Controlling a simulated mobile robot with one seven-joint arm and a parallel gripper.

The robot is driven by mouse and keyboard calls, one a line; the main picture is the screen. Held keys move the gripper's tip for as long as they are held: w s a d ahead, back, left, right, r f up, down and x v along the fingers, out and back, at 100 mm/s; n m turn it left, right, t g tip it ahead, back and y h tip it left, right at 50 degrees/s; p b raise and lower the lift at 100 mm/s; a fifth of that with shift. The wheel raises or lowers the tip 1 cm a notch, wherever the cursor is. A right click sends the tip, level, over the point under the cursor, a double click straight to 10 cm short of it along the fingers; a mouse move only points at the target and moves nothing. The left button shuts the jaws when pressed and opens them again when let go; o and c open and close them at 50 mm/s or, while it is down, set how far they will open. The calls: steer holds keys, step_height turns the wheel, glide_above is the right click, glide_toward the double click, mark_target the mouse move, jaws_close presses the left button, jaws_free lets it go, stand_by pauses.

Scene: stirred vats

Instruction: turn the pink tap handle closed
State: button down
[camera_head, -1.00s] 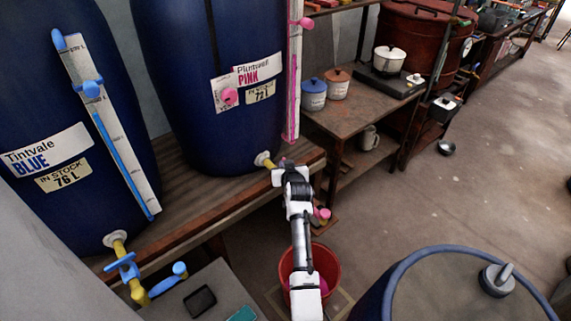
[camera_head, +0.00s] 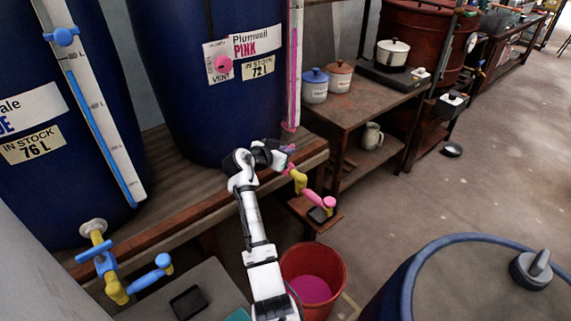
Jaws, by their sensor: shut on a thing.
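The pink tap's yellow body (camera_head: 299,181) sticks out from the low front of the dark blue vat (camera_head: 190,85) labelled PINK. A small bit of its pink handle (camera_head: 290,149) shows at my gripper (camera_head: 284,155). My gripper is shut on the handle, and its white and black wrist hides most of the handle and the tap's joint to the vat. A pink-ended spout piece (camera_head: 325,202) reaches out to the right. Whether liquid runs from it cannot be seen.
A red bucket (camera_head: 331,268) with pink liquid stands on the floor below my arm. A blue lidded drum (camera_head: 460,285) stands at the lower right. A blue-handled tap (camera_head: 108,268) is at the lower left.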

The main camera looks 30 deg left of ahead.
steer(key=shift+f+m+g+h+b, duration=0.2)
steer(key=shift+m+g+h+b, duration=0.1)
steer(key=shift+m+h+b, duration=0.95)
steer(key=shift+h+b, duration=0.25)
steer(key=shift+b, duration=0.15)
steer(key=c, duration=1.5)
jaws_free()
steer(key=shift+r, duration=0.1)
steer(key=b+v, duration=0.2)
steer(key=v, duration=1.1)
steer(key=shift+s+a+r, duration=0.15)
steer(key=shift+s+r, duration=0.05)
steer(key=shift+s, duration=0.15)
